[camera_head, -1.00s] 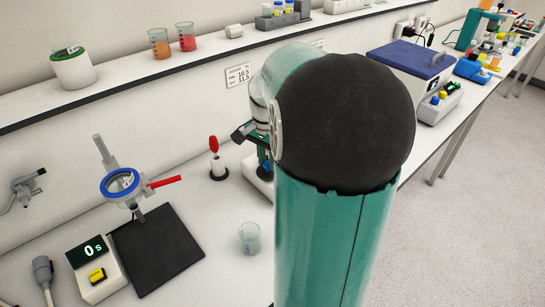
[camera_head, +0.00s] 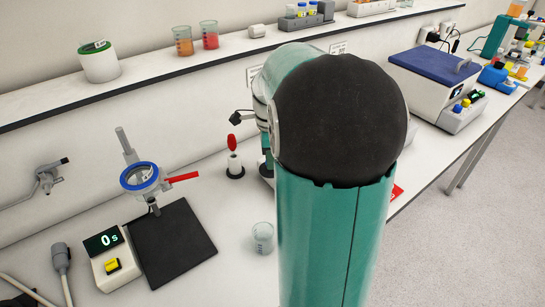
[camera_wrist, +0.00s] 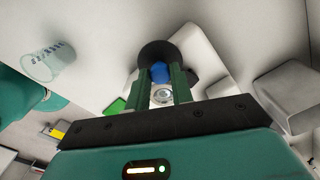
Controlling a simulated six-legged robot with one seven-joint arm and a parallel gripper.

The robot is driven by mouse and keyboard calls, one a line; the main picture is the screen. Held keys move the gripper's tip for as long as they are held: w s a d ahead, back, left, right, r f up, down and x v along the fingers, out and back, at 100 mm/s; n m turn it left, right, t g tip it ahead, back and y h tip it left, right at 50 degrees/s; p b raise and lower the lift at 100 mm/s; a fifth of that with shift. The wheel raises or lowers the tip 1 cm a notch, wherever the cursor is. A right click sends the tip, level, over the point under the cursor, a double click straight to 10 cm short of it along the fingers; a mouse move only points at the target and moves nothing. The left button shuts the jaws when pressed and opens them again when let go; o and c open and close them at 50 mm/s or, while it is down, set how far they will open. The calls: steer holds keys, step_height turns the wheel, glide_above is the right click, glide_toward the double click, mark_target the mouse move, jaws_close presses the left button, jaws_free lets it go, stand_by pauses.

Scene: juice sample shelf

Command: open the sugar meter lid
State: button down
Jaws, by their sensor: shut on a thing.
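The sugar meter (camera_wrist: 205,60) is a pale device below my gripper in the wrist view, with a small green patch (camera_wrist: 116,107) at its left side. A round black lid (camera_wrist: 158,50) with a blue knob (camera_wrist: 159,73) is at the fingertips. My gripper (camera_wrist: 161,74) is shut on the blue knob, one green finger on each side. A round silvery spot (camera_wrist: 162,96), apparently the meter's well, shows between the fingers. I cannot tell exactly how far the lid is tilted. In the head view my arm hides most of the meter and gripper.
A clear beaker (camera_head: 263,238) stands on the bench; it also shows in the wrist view (camera_wrist: 48,63). A red-topped holder (camera_head: 234,158), a black mat (camera_head: 172,246) and a timer (camera_head: 113,262) stand left of my arm. A shelf (camera_head: 150,80) runs behind.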

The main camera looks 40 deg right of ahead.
steer(key=shift+w, duration=0.1)
stand_by(0.4)
steer(key=c, duration=1.2)
jaws_free()
steer(key=shift+r, duration=0.1)
step_height(320, 180, up, 14)
steer(key=shift+f, duration=0.2)
steer(key=s+a+f+n+t, duration=0.1)
steer(key=s+a+n, duration=0.3)
steer(key=a+n, duration=0.4)
steer(key=s+a+f+n+t, duration=0.2)
steer(key=s+a+n, duration=0.1)
steer(key=a+n, duration=0.5)
steer(key=s+a+f+n+t, duration=0.2)
steer(key=s+a+n, duration=0.2)
steer(key=a+n, duration=0.5)
steer(key=shift+s+a+f+t, duration=0.2)
steer(key=shift+s+a+t, duration=0.1)
steer(key=shift+a, duration=0.05)
